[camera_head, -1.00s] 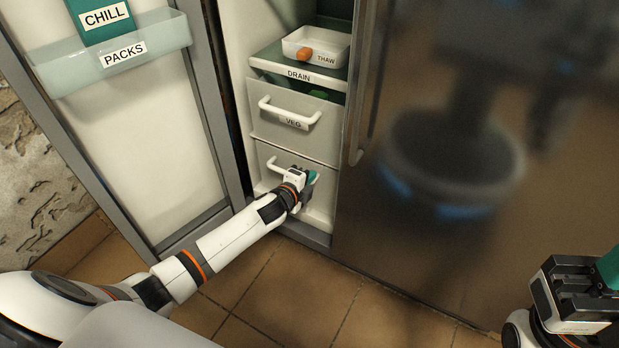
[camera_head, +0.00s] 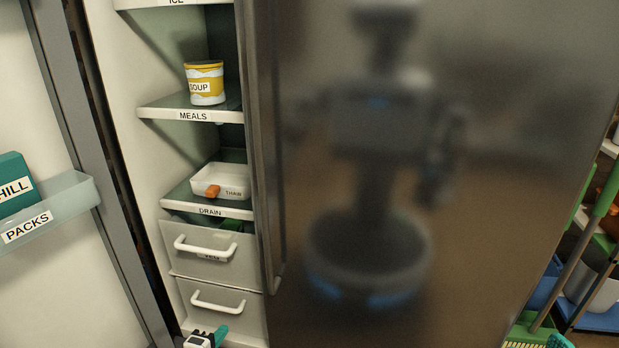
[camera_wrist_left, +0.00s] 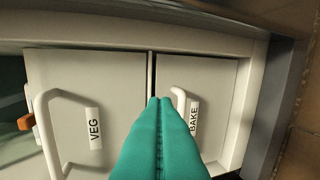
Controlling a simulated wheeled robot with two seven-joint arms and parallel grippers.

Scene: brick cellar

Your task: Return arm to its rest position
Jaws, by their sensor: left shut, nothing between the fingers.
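My left gripper (camera_head: 221,331) shows at the bottom edge of the head view, just below the handle of the lowest drawer. Its teal fingers are pressed together and empty; they also show in the left wrist view (camera_wrist_left: 158,125), pointing at the drawer fronts. The bake drawer (camera_wrist_left: 222,105) and the veg drawer (camera_wrist_left: 110,75) both look shut. Their handles show in the head view, the upper one (camera_head: 207,247) and the lower one (camera_head: 218,304). The rest of my left arm is out of view. A small teal piece at the bottom right may be my right fingertip (camera_head: 560,341).
An open fridge door with a packs bin (camera_head: 60,212) stands at the left. Shelves hold a soup can (camera_head: 206,84) and a thaw tray (camera_head: 225,181). A shiny closed door (camera_head: 480,180) fills the middle. Brooms and tubs (camera_head: 595,290) stand at the far right.

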